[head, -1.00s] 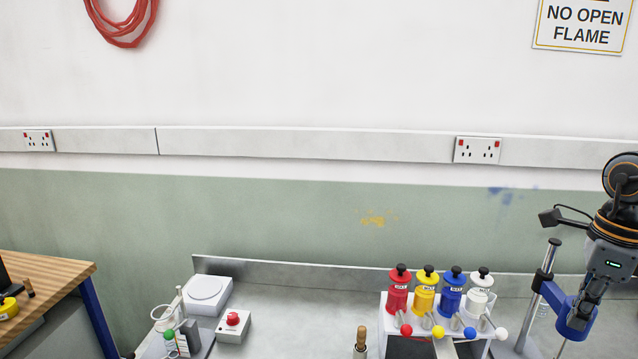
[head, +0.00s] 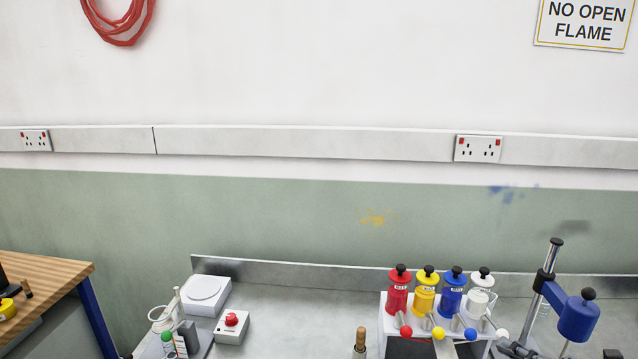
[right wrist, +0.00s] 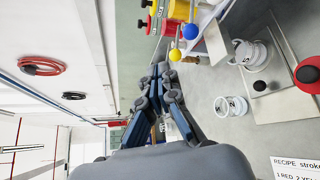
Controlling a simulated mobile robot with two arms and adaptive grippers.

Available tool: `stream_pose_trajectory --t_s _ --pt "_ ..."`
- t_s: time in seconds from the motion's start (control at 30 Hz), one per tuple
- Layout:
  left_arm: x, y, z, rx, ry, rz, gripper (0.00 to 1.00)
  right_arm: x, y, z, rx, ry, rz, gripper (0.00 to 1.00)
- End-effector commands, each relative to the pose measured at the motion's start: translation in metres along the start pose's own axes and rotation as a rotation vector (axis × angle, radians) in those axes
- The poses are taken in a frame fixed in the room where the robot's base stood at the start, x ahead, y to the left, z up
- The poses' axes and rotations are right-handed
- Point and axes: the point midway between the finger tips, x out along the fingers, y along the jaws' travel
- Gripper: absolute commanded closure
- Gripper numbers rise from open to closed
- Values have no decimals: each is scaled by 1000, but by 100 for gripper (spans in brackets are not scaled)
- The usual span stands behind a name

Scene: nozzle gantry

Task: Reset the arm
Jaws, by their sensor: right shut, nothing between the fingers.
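The gantry stand at the right of the head view has a grey post (head: 546,275) with a black cap. A blue arm reaches right from it to a blue nozzle head (head: 579,318) with a black knob on top. The right gripper (right wrist: 162,70) shows in the right wrist view, its fingers together with nothing between them. In the head view it is not clearly seen; only a dark piece shows at the bottom right edge. The left gripper is not in view.
Red (head: 399,290), yellow (head: 425,292), blue (head: 452,293) and white (head: 480,290) bottles stand in a white rack left of the gantry. A white device with a red knob (head: 231,325) stands left. White pots (right wrist: 231,106) and a recipe card (right wrist: 296,168) show in the wrist view.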

Motion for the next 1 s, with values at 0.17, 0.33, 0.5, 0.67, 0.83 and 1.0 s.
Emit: stream_pose_trajectory --t_s 0.17,0.33,0.5,0.67,0.83,1.0 --pt "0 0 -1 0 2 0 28 -18 -52 -21 517 -335 -73 100" --pt "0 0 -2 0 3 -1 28 -45 -106 -76 1002 -600 -228 100" --pt "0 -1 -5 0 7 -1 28 -72 -135 -160 1425 -781 -439 100" --pt "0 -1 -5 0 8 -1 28 -89 -134 -226 1682 -861 -615 100" --pt "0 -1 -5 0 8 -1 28 -102 -119 -281 1877 -897 -781 100" --pt "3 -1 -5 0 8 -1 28 -109 -109 -325 2005 -911 -926 100"
